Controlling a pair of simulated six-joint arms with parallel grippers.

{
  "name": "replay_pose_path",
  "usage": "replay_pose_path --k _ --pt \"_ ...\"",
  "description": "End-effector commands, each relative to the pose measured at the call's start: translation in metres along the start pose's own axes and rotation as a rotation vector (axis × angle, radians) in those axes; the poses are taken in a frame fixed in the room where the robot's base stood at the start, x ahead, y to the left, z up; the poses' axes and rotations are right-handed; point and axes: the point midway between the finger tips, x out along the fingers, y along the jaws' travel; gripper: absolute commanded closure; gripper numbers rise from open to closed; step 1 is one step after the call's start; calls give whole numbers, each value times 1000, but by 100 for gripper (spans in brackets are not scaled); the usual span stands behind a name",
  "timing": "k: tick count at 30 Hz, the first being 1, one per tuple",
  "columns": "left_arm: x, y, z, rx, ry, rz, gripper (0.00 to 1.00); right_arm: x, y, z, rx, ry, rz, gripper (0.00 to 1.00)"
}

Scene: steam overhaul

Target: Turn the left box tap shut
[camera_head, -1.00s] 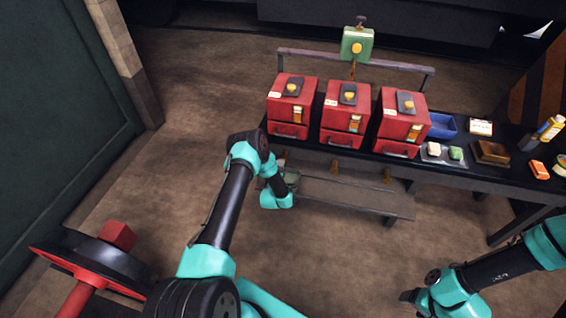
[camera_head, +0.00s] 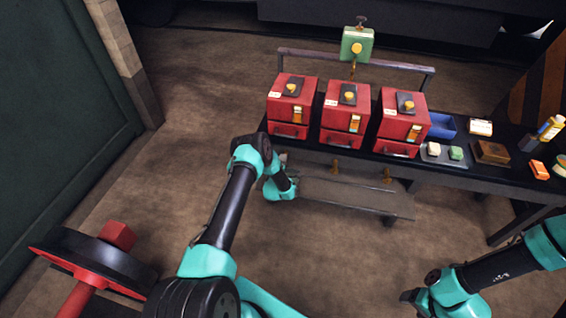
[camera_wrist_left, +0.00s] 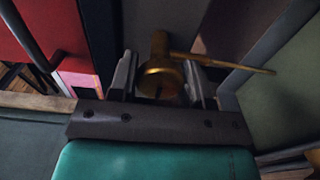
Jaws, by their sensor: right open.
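The left red box (camera_head: 291,93) stands at the left end of the dark bench. Its brass tap (camera_wrist_left: 160,78) shows in the left wrist view, with a thin lever reaching to the right. In the head view this tap is hidden by my left arm. My left gripper (camera_wrist_left: 160,85) has one finger on each side of the tap's round brass part, very close to it. I cannot tell whether the fingers touch it. My left wrist is low at the bench front, below the left box. My right gripper (camera_head: 406,297) is open and empty at the lower right.
A blue tray (camera_head: 442,127) and small items are to the right. Floor in front is clear.

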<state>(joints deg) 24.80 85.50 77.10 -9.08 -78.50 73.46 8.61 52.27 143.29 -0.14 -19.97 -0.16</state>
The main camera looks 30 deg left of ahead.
Motion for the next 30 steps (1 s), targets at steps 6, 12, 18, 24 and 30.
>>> replay_pose_path --k 6,12,18,24,30 --pt "0 0 0 0 0 0 78 0 0 0 0 0 0 36" --pt "0 0 0 6 0 0 79 0 0 0 0 0 0 36" --pt "0 0 0 46 0 0 79 0 0 0 0 0 0 36" --pt "0 0 0 142 0 0 79 0 0 0 0 0 0 36" --pt "0 0 0 294 0 0 79 0 0 0 0 0 0 36"
